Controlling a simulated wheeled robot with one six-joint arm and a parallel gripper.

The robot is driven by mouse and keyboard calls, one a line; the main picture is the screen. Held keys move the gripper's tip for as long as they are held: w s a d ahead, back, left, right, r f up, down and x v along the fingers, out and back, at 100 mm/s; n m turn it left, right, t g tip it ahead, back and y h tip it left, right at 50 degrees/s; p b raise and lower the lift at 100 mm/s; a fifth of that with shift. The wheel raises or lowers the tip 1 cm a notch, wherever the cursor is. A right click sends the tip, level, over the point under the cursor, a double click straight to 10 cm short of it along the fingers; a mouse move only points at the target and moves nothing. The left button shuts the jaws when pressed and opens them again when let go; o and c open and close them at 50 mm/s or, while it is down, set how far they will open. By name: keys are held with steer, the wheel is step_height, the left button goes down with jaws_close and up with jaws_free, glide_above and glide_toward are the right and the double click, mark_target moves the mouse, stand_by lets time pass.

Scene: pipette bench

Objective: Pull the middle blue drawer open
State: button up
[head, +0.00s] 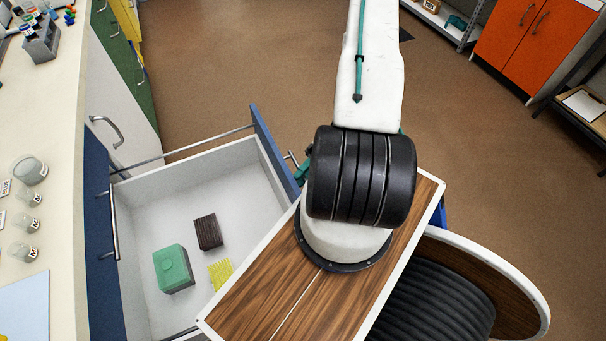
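A drawer with a blue front (269,140) and white inside stands far out from the bench. It is below a shut blue drawer front (101,213) with a metal handle; whether another drawer lies beneath is hidden. The open drawer's metal handle (291,159) shows only in part, at its outer face. My gripper (302,172) is mostly hidden behind my arm; a teal part of it shows right beside this handle. I cannot see whether the fingers are around the handle or touching it.
Inside the drawer lie a green block (173,268), a dark brown ribbed block (208,231) and a yellow piece (220,272). The bench top (62,110) holds jars and a rack. Brown floor (230,75) is clear beyond the drawer; an orange cabinet (522,40) stands far right.

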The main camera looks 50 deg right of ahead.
steer(key=v, duration=0.7)
steer(key=shift+d, duration=0.35)
steer(key=shift+s, duration=0.1)
stand_by(0.4)
